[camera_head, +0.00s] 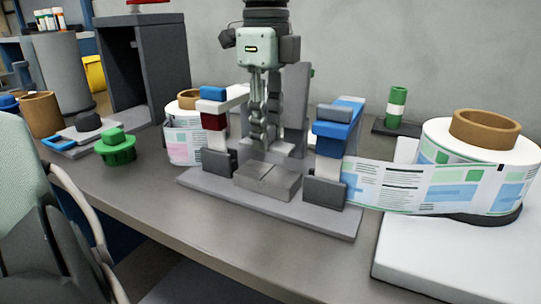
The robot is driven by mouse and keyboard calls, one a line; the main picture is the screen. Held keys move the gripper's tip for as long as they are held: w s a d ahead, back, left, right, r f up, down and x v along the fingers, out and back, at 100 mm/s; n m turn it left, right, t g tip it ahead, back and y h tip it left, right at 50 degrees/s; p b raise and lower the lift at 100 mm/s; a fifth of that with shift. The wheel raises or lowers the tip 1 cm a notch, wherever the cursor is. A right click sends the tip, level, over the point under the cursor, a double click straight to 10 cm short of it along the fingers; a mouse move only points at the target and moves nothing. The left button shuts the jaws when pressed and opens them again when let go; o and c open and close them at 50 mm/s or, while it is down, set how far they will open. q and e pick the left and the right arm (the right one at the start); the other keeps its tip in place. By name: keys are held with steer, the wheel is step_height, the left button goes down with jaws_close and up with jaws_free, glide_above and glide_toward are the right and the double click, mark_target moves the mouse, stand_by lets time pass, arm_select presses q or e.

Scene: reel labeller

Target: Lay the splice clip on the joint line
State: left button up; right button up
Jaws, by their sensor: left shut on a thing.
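My left gripper (262,134) comes down from the top middle, its fingers pointing down. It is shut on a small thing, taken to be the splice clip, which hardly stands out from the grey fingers. The fingertips are above the grey metal block (268,181) at the middle of the splicing fixture, and a gap seems to show between them. A thin line crosses the block's top; I cannot tell whether it is the joint line. Blue-topped clamps stand left (213,120) and right (338,125) of the block. My right gripper is not in view.
A big label reel (465,160) stands at right, its printed web (400,188) running to the right clamp. A smaller reel (183,140) stands behind the left clamp. A green knob (116,146) and a dark cabinet (142,70) are at left. The front table strip is clear.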

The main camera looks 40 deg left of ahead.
mark_target(268, 172)
arm_select(q)
steer(key=shift+f, duration=0.7)
step_height(268, 172, down, 3)
steer(key=shift+f, duration=0.1)
steer(key=shift+w+f, duration=0.1)
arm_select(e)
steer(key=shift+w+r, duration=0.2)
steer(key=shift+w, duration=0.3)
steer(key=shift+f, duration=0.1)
